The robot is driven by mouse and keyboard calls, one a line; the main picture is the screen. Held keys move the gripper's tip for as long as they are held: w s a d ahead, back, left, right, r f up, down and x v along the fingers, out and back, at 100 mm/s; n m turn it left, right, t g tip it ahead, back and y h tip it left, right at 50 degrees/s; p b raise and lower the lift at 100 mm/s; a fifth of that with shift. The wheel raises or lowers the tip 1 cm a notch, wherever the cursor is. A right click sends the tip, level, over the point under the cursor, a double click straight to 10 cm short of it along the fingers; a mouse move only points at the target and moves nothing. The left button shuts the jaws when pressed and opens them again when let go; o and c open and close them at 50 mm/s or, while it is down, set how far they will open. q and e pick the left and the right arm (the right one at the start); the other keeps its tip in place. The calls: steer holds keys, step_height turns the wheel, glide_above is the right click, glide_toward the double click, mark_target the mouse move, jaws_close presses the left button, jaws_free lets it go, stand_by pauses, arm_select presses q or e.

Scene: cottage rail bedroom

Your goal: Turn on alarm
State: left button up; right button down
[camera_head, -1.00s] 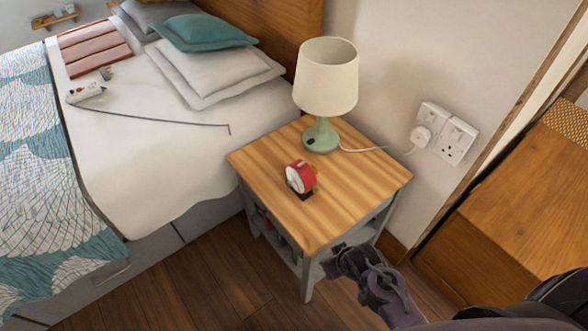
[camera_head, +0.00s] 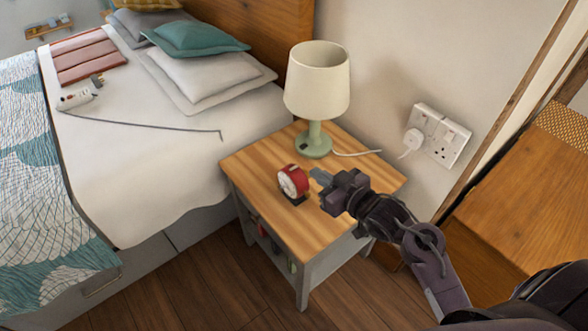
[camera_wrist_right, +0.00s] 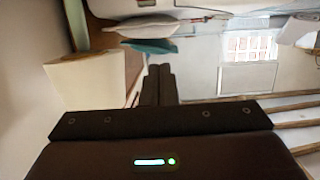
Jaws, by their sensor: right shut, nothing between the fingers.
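The alarm clock (camera_head: 293,181) is small and red with a white face turned to the left. It stands on a dark base on the wooden nightstand (camera_head: 262,160). My right gripper (camera_head: 318,176) is just to the right of the clock over the tabletop, its fingers shut and empty. I cannot tell whether the fingertips touch the clock. In the right wrist view the closed fingers (camera_wrist_right: 160,86) point ahead, and the clock is not visible there. My left gripper is in neither view.
A lamp (camera_head: 317,90) with a cream shade and green base stands behind the clock. Its cord runs to a wall socket (camera_head: 437,137). The bed (camera_head: 150,170) with pillows is to the left. A wooden cabinet (camera_head: 510,190) is at the right.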

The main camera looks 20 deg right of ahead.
glide_above(294, 178)
steer(key=shift+s+d+f, duration=0.1)
steer(key=shift+s+f, duration=0.05)
steer(key=shift+f, duration=0.45)
steer(key=shift+s+f, duration=0.1)
steer(key=shift+f, duration=0.45)
steer(key=f, duration=0.2)
steer(key=shift+w+f, duration=0.25)
steer(key=shift+f, duration=0.05)
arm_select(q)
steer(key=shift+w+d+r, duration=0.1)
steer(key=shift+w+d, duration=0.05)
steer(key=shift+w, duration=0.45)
arm_select(e)
steer(key=shift+f, duration=0.8)
